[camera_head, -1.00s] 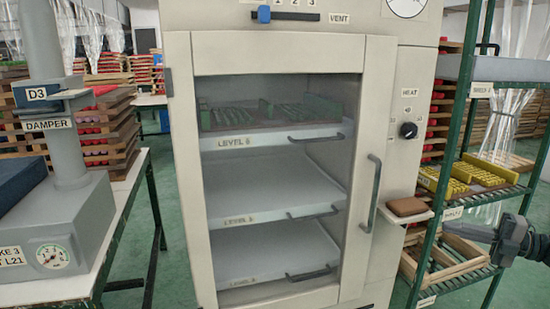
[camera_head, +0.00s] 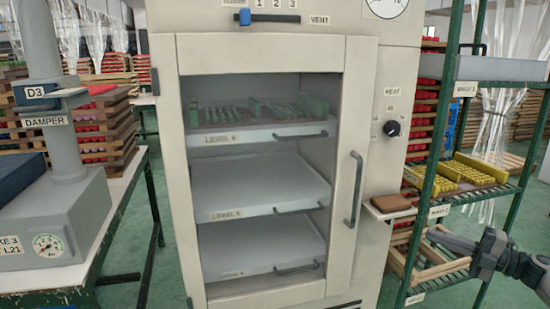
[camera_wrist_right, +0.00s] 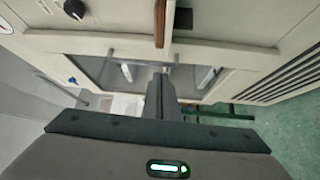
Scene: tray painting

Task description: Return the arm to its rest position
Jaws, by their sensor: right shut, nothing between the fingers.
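My right gripper (camera_head: 434,237) is at the lower right of the head view, in front of the green rack, with its arm coming in from the right edge. In the right wrist view its two fingers (camera_wrist_right: 160,84) are together with nothing between them. It is apart from the cream oven cabinet (camera_head: 362,120), which stands in the middle of the head view. The cabinet's glass door is shut, with its grey handle (camera_head: 354,190) on the right side. My left gripper is not in view.
The green rack (camera_head: 440,150) on the right bears yellow parts (camera_head: 470,168) and a wooden frame (camera_head: 410,272). A brown pad (camera_head: 392,203) rests on a small ledge beside the cabinet. A grey damper machine (camera_head: 70,200) stands on a table at left.

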